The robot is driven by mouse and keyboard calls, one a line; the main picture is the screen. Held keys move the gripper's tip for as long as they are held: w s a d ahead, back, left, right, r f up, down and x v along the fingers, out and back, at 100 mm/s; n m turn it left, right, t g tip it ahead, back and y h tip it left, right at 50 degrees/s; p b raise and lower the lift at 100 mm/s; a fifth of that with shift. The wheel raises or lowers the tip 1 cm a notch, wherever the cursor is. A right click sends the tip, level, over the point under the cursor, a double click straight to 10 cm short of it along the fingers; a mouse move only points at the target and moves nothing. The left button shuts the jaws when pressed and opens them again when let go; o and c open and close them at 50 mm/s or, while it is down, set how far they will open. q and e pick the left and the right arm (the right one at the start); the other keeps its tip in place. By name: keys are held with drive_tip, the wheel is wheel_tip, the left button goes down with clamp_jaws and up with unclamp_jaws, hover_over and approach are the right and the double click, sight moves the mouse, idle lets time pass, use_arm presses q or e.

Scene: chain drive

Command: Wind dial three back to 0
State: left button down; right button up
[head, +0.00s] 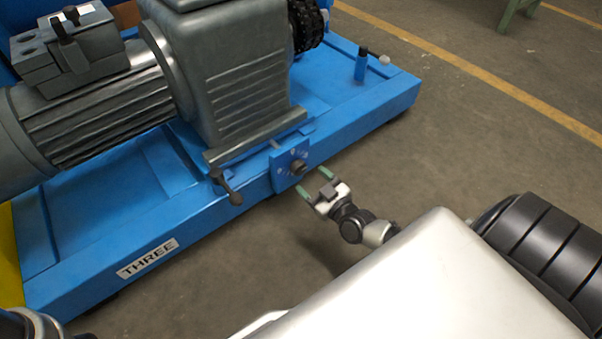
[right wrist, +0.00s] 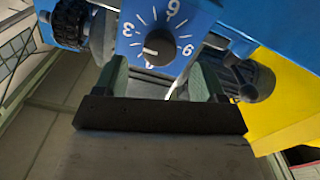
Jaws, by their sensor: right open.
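The blue machine base (head: 190,225) carries a label plate reading THREE (head: 148,259). On its front side is a blue dial plate (head: 281,177) with a dark round dial knob (head: 299,167). My left gripper is not in view.
A crank handle (head: 227,187) sticks out just left of the dial plate. A grey motor (head: 90,115) and gear housing (head: 235,80) stand on the base. A small post (head: 361,63) is at its far end. The floor (head: 440,130) to the right is open.

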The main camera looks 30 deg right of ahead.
sight(302, 171)
drive_tip(key=w+b, duration=0.1)
drive_tip(key=w, duration=0.1)
drive_tip(key=w+b, duration=0.1)
drive_tip(key=w, duration=0.1)
drive_tip(key=shift+w+a+f, duration=0.1)
drive_tip(key=shift+a+f, duration=0.05)
drive_tip(key=shift+a, duration=0.05)
drive_tip(key=shift+w, duration=0.55)
drive_tip(key=c, duration=0.9)
